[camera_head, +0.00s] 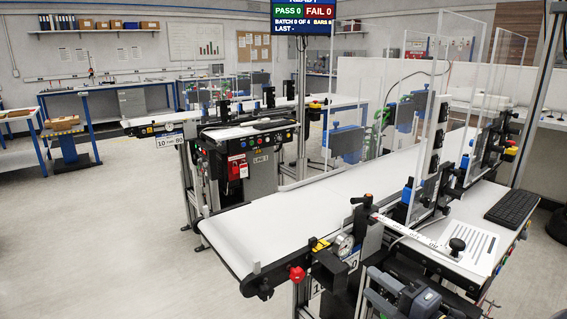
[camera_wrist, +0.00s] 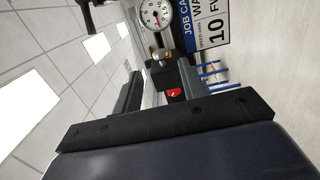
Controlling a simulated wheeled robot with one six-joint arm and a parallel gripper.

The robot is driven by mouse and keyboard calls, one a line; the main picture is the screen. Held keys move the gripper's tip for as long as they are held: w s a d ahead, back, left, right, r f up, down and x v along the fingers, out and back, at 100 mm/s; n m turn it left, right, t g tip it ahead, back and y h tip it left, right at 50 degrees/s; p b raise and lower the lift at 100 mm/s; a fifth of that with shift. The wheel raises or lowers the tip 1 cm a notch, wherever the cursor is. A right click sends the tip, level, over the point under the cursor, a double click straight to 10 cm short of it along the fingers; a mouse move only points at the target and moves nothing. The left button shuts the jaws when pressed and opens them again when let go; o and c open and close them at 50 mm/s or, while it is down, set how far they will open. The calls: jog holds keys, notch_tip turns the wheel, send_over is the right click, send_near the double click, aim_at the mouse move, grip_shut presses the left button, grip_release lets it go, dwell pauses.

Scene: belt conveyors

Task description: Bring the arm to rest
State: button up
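My gripper shows in the wrist view (camera_wrist: 158,76), with its two dark fingers standing apart on a dark crossbar. The fingers are open, and I see nothing held between them. In the head view, dark grey-blue parts of my arm (camera_head: 418,300) show at the bottom edge, right of centre, low in front of the near conveyor (camera_head: 285,222). The fingertips are hard to make out there. A round gauge (camera_head: 343,245) on the conveyor's near side stands left of and beyond my arm. The gauge also shows at the top of the wrist view (camera_wrist: 155,14).
A red knob (camera_head: 297,274) and a black box (camera_head: 330,271) stick out from the conveyor's near side. Clear upright panels (camera_head: 430,130) stand along the belt. A keyboard (camera_head: 512,208) lies at right. A job card (camera_wrist: 206,22) shows in the wrist view. Open floor (camera_head: 90,240) lies left.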

aim_at(349, 266)
jog(key=x, duration=0.8)
jog(key=shift+d, duration=0.1)
dwell(0.3)
